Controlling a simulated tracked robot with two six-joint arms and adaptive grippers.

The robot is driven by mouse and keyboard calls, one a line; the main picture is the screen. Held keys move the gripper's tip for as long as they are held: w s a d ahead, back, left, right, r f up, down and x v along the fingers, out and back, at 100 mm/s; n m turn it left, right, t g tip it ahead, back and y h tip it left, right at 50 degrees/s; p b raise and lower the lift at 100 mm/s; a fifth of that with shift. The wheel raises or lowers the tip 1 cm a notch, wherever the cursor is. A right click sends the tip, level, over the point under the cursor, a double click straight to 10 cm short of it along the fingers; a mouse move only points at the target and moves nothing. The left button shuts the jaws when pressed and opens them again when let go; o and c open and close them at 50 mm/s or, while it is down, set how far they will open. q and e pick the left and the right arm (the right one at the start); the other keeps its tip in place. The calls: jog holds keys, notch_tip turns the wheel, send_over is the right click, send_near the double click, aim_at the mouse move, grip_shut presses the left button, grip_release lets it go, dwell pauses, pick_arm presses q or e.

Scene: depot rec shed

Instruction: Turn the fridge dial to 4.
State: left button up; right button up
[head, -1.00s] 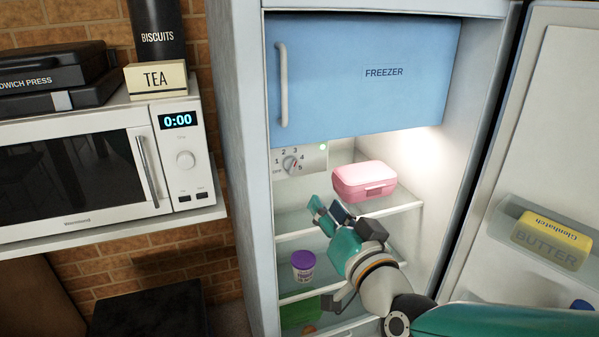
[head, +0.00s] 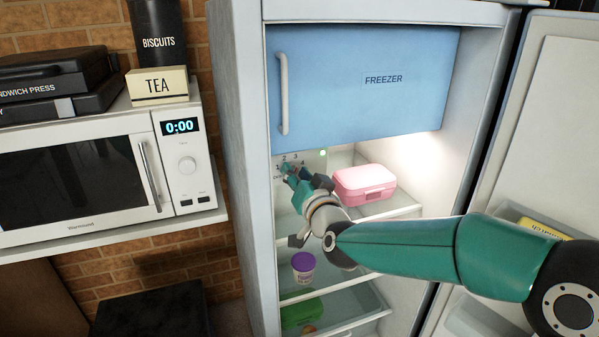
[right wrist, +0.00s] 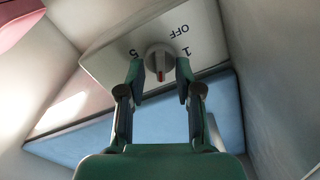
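The fridge dial (right wrist: 160,60) is a round grey knob with a red mark, on a white panel (right wrist: 105,58) under the freezer door. In the right wrist view, OFF and 1 show right of it and 5 left. The red mark points toward the bottom of that picture; the numbers there are hidden. My right gripper (head: 287,173) is at the panel and covers most of the dial in the head view. In the right wrist view my right gripper (right wrist: 159,78) is open, a finger on each side of the dial; I cannot tell if they touch it. My left gripper is out of view.
A pink lunch box (head: 364,183) stands on the shelf right of my gripper. A purple-lidded tub (head: 303,267) is below. The blue freezer door (head: 365,85) is close above. The open fridge door (head: 530,110) stands at right, the microwave (head: 80,190) at left.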

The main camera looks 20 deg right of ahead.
grip_shut()
jog(key=shift+d, duration=0.2)
jog(key=shift+a, duration=0.15)
jog(key=shift+f+m+b, duration=0.15)
jog(key=shift+m+b, duration=2.3)
jog(key=shift+b, duration=0.3)
jog(key=shift+f+m+b, duration=0.15)
jog(key=shift+m+b, duration=2.3)
jog(key=shift+b, duration=0.3)
